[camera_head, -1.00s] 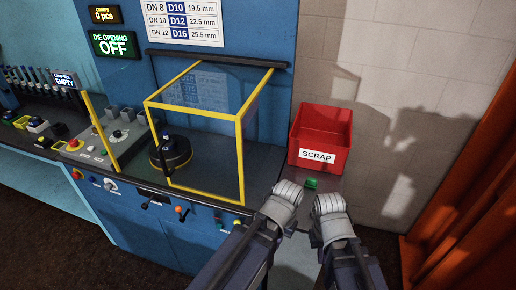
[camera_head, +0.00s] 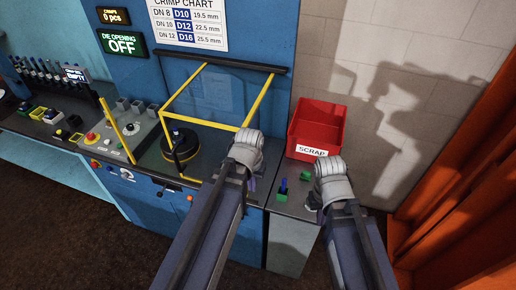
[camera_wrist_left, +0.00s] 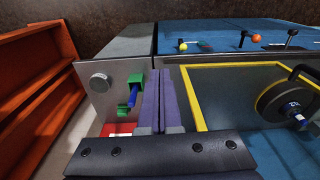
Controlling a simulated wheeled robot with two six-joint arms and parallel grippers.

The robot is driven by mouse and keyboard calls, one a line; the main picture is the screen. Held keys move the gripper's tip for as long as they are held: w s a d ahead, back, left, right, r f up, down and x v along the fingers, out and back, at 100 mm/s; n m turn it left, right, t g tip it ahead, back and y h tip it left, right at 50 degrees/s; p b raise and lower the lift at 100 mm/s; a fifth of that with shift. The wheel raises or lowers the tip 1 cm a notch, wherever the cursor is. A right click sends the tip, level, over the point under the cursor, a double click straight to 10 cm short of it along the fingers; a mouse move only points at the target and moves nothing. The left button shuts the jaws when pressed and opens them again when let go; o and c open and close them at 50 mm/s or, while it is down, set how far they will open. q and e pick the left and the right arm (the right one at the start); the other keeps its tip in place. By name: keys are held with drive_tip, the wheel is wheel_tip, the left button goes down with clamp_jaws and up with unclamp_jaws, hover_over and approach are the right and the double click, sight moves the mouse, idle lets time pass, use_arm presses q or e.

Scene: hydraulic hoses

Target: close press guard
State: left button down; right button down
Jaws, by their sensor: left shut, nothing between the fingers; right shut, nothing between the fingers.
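The press guard (camera_head: 180,91), a clear panel box with yellow edges, stands over the black round die (camera_head: 181,148) at the blue press. A dark bar runs along its top back edge. My left gripper (camera_wrist_left: 159,100) is shut and empty, its purple fingers together beside the guard's yellow edge (camera_wrist_left: 187,100) in the left wrist view. In the head view the left wrist hides the guard's lower right part; I cannot tell whether they touch. My right gripper (camera_head: 328,190) is shut and empty, right of the left one, below the scrap bin.
The red scrap bin (camera_head: 318,128) stands behind my right gripper. A blue and green piece (camera_head: 282,188) sits on the grey side surface between my grippers. A separate yellow bar (camera_head: 117,130) stands by the control panel (camera_head: 108,133).

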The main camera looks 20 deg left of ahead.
use_arm(q)
drive_tip(key=w+d+r+t+y, duration=0.2)
drive_tip(key=w+d+y, duration=0.1)
drive_tip(key=w, duration=0.3)
drive_tip(key=w+d+r+t+y, duration=0.2)
drive_tip(key=w+d+y, duration=0.1)
drive_tip(key=w, duration=0.3)
drive_tip(key=w+a+f+b, duration=0.4)
drive_tip(key=a+f+b, duration=0.3)
drive_tip(key=a+b, duration=0.1)
drive_tip(key=shift+a+f+n, duration=0.35)
drive_tip(key=shift+f+n, duration=0.05)
drive_tip(key=shift+a, duration=0.15)
drive_tip(key=w+a, duration=0.1)
drive_tip(key=a, duration=2.5)
drive_tip(key=shift+a, duration=0.2)
drive_tip(key=shift+a+r, duration=0.1)
